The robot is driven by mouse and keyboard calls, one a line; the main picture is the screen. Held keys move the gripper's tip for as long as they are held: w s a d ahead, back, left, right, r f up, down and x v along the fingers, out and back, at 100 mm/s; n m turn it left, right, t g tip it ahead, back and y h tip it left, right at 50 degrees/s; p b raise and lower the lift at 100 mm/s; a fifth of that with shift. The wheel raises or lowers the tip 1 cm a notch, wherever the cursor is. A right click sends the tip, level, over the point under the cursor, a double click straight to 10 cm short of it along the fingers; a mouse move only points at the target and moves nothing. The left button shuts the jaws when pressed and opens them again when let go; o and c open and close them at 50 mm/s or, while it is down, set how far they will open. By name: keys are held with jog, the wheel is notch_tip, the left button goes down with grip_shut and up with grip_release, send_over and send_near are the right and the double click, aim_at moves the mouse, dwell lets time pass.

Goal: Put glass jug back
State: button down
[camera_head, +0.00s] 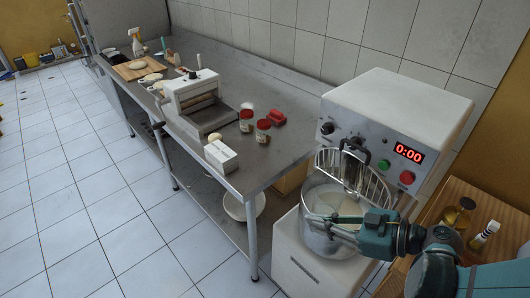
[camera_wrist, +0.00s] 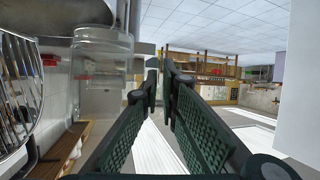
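A clear glass vessel (camera_wrist: 101,62), which looks like the jug, shows in the wrist view left of my fingers. It is beside the pads, not between them. In that view my gripper (camera_wrist: 159,72) has its two green padded fingers apart with nothing between them. The wrist picture appears upside down, with floor tiles at the top. In the head view my gripper (camera_head: 320,227) reaches in from the right and is in front of the mixer bowl (camera_head: 322,246). There I cannot tell the glass apart from the bowl behind my fingers.
The mixer (camera_head: 400,105) stands right of the steel table (camera_head: 285,150), its wire guard (camera_head: 376,182) raised over the bowl. Red-lidded jars (camera_head: 263,133), a white box (camera_head: 221,157) and a dough roller machine (camera_head: 192,88) stand on the table. A wooden surface (camera_head: 462,192) with bottles is at right.

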jog(key=w+a+r+p, duration=0.2)
jog(key=w+a+r, duration=0.2)
jog(key=w+a, duration=0.6)
jog(key=w+a+r+n+g+p, duration=0.1)
jog(key=w+a+r, duration=0.3)
jog(key=w+a, duration=0.6)
jog(key=shift+w+a+r+y+p, duration=0.15)
jog(key=shift+w+r+y+p, duration=0.2)
jog(key=shift+w+p, duration=0.4)
jog(key=shift+f+b, duration=0.95)
jog(key=shift+f, duration=2)
jog(key=shift+f+b, duration=0.65)
jog(key=shift+f, duration=1.4)
jog(key=shift+f, duration=0.15)
